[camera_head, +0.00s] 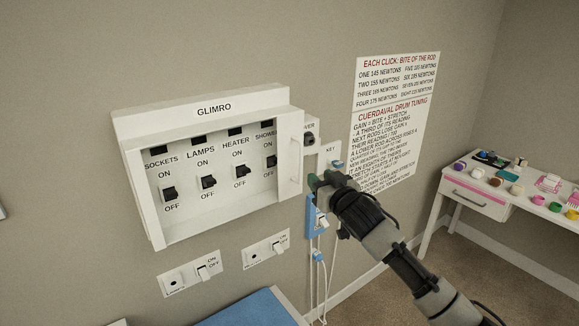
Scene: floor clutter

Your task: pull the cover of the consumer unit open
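The consumer unit (213,110) is a white wall box marked GLIMRO. Its cover (288,180) has a pale frame around the switches and an upright bar handle (296,160) at its right side. The switches for sockets, lamps, heater and shower show inside the frame. I cannot tell whether clear glazing lies over them, or whether the cover stands slightly ajar. My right gripper (314,183) is just right of and slightly below the handle, seemingly apart from it. The arm hides its fingers from behind, so its opening is unclear. My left gripper is out of view.
Two wall switch plates (190,274) (266,249) are below the unit. Right of it are a key plate (331,150), a blue fitting (311,215) and hanging cables (318,280). A poster (394,110) hangs further right. A cluttered white desk (480,197) stands at far right.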

